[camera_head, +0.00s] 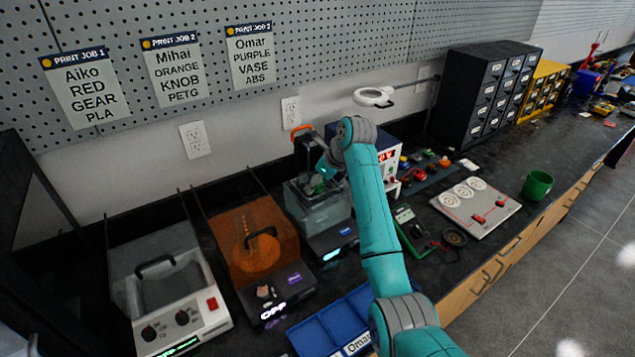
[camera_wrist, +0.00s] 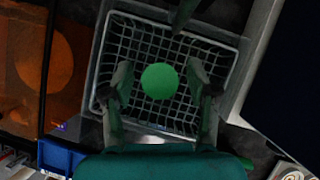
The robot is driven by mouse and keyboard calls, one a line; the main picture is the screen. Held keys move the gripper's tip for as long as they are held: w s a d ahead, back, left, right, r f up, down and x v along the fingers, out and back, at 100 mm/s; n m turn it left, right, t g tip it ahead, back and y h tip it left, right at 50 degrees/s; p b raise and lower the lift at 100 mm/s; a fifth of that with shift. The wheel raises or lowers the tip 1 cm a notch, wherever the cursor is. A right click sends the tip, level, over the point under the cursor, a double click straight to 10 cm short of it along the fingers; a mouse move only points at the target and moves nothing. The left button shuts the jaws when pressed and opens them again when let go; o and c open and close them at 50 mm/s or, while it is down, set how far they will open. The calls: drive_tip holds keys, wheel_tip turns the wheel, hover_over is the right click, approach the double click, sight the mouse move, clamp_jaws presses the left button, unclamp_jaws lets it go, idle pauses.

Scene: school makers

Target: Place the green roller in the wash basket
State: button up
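The green roller (camera_wrist: 160,81) shows as a round green disc in the wrist view, in front of the white wire mesh of the wash basket (camera_wrist: 107,60). My gripper (camera_wrist: 161,76) is open, with one finger on each side of the roller and a visible gap on both sides. The roller appears to be in the basket, but I cannot tell if it rests on the mesh floor. In the head view my gripper (camera_head: 324,172) reaches down at the wash station (camera_head: 325,212), and a bit of green (camera_head: 317,186) shows below it. The basket is mostly hidden there.
An orange-lidded machine (camera_head: 252,240) and a clear-lidded machine (camera_head: 160,285) stand to the left. A blue tray (camera_head: 325,330) lies in front. A power supply (camera_head: 388,160) stands close behind right. A green cup (camera_head: 537,185) is far right.

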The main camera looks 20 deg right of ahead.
drive_tip(key=v, duration=1.2)
drive_tip(key=shift+r, duration=0.15)
